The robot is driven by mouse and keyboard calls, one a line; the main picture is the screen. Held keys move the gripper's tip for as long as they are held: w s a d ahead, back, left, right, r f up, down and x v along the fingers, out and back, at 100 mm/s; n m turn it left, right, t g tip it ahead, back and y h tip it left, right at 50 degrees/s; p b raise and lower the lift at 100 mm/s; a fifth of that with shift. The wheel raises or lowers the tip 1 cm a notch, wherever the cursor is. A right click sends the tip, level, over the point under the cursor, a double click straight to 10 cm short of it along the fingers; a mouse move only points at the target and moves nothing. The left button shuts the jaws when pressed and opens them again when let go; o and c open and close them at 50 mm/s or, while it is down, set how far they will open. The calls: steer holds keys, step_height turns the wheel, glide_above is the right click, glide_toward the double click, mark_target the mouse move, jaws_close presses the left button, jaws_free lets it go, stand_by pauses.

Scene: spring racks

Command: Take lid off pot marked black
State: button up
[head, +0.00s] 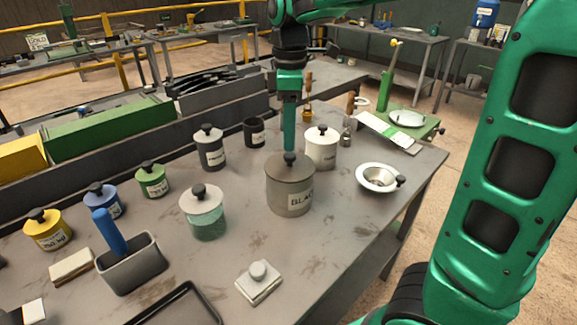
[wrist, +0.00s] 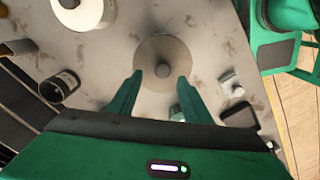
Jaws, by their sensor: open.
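The pot marked BLACK (head: 283,197) stands upright on the grey workbench, a large grey-brown pot with its label at the front right. Its flat lid (head: 275,170) is on it, with a dark round knob (head: 291,158) in the centre. My gripper (head: 289,148) points down right above or behind the knob. In the wrist view the lid (wrist: 163,45) lies beyond my open, empty gripper (wrist: 161,78), and the knob (wrist: 163,70) appears between the two fingertips. I cannot tell whether the fingers touch the knob.
A white lidded pot (head: 322,150) stands close behind right, and a glass jar (head: 206,222) to the left. The bench front near a small white block (head: 258,287) is partly clear.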

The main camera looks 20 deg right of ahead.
mark_target(290, 154)
step_height(290, 154, down, 5)
steer(key=shift+s+r, duration=0.1)
steer(key=shift+s, duration=0.05)
steer(key=shift+c, duration=0.3)
jaws_close()
